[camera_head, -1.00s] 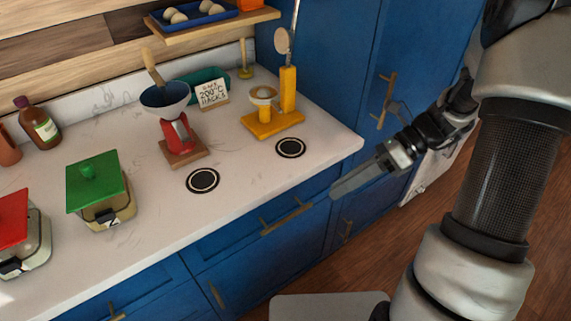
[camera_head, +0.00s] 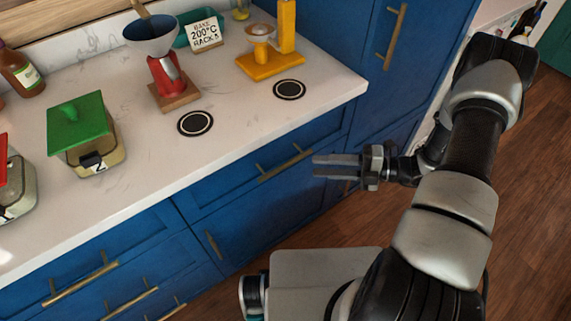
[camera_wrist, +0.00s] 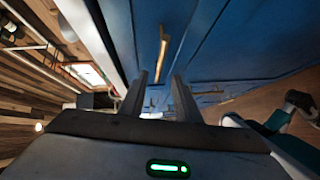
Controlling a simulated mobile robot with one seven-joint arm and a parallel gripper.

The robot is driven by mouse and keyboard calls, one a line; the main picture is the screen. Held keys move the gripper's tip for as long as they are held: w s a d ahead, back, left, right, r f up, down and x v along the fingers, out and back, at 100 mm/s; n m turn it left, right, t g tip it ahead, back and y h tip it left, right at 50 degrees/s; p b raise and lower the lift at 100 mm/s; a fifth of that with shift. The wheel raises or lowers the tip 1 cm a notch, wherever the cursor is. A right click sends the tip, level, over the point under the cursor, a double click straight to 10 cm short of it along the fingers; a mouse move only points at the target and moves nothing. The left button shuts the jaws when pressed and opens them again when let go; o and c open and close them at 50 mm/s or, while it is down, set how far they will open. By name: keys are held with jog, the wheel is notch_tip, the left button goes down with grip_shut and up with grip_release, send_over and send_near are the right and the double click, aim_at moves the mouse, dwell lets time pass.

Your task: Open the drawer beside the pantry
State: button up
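The blue drawer (camera_head: 318,143) under the counter's right end is shut, its front flush with the cabinets. Its long brass handle (camera_head: 285,163) runs along the front. The tall blue pantry (camera_head: 358,75) stands just right of it, with its own upright brass handle (camera_head: 395,37). My gripper (camera_head: 318,165) is open and empty, in front of the cabinets and just right of the drawer handle in the head view. In the wrist view, a brass handle (camera_wrist: 162,55), apparently the drawer's, lies ahead of the gap between my parted fingers (camera_wrist: 160,92). Contact does not show.
Another cabinet handle (camera_head: 213,244) projects lower left. Wooden floor (camera_head: 520,190) is open at right.

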aim_at(285, 165)
jog(key=x, duration=1)
jog(key=shift+w+a, duration=0.1)
jog(key=shift+a, duration=0.25)
grip_shut()
